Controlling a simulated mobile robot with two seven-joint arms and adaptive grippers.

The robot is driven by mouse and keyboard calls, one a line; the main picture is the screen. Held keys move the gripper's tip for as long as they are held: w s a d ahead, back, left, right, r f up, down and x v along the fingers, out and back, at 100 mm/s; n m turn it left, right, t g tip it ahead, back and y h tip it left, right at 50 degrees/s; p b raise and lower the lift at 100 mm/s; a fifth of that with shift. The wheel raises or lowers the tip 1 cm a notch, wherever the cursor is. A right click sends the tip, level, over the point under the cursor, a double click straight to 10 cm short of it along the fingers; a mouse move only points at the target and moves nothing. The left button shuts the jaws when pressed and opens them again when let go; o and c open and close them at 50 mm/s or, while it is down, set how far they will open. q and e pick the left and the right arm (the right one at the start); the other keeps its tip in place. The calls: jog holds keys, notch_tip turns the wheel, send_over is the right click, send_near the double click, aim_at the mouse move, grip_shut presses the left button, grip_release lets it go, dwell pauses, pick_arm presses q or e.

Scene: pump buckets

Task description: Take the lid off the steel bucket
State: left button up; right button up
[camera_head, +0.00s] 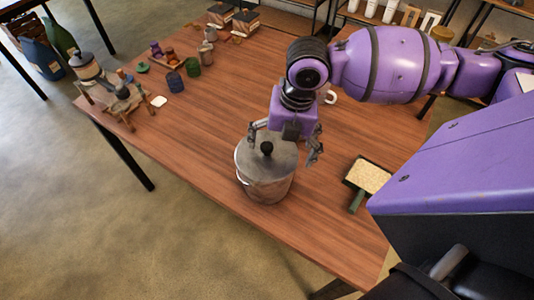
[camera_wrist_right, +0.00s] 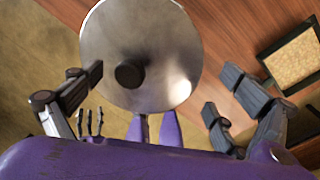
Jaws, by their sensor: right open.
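The steel bucket (camera_head: 264,185) stands upright on the wooden table near its front edge. Its round metal lid (camera_head: 276,153) with a black knob (camera_head: 267,148) sits on top. In the wrist view the lid (camera_wrist_right: 140,35) and its knob (camera_wrist_right: 129,74) show from above. My right gripper (camera_head: 284,145) is open over the lid, with one finger near the knob's far left side and the other beyond the lid's right side. In the wrist view the open fingers (camera_wrist_right: 160,100) are on both sides of the lid, with nothing between them held. My left gripper is not in view.
A dustpan-like tray (camera_head: 369,175) with a green handle lies to the right of the bucket. A wooden stand (camera_head: 118,103), cups (camera_head: 193,67) and small pots are at the table's far left. The table left of the bucket is clear.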

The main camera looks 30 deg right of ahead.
aim_at(282, 155)
jog(key=shift+a+f, duration=0.1)
jog(key=shift+f, duration=0.3)
jog(key=shift+c, duration=0.3)
jog(key=c, duration=1.6)
jog(key=shift+o, duration=0.2)
jog(key=shift+r, duration=0.3)
jog(key=r, duration=0.3)
jog(key=shift+d+r, duration=0.1)
jog(key=shift+d, duration=0.15)
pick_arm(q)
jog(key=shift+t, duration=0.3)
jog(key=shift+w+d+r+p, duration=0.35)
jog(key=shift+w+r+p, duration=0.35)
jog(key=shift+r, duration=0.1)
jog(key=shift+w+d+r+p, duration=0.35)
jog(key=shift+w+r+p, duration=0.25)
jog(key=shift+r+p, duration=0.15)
pick_arm(e)
jog(key=s+d+r, duration=0.4)
jog(key=s+r, duration=0.1)
jog(key=r, duration=0.2)
jog(key=s+d+r, duration=0.4)
jog(key=d+r, duration=0.1)
jog(key=r, duration=0.2)
jog(key=shift+s+d+r, duration=0.2)
jog(key=shift+s+r, duration=0.15)
jog(key=shift+s, duration=0.05)
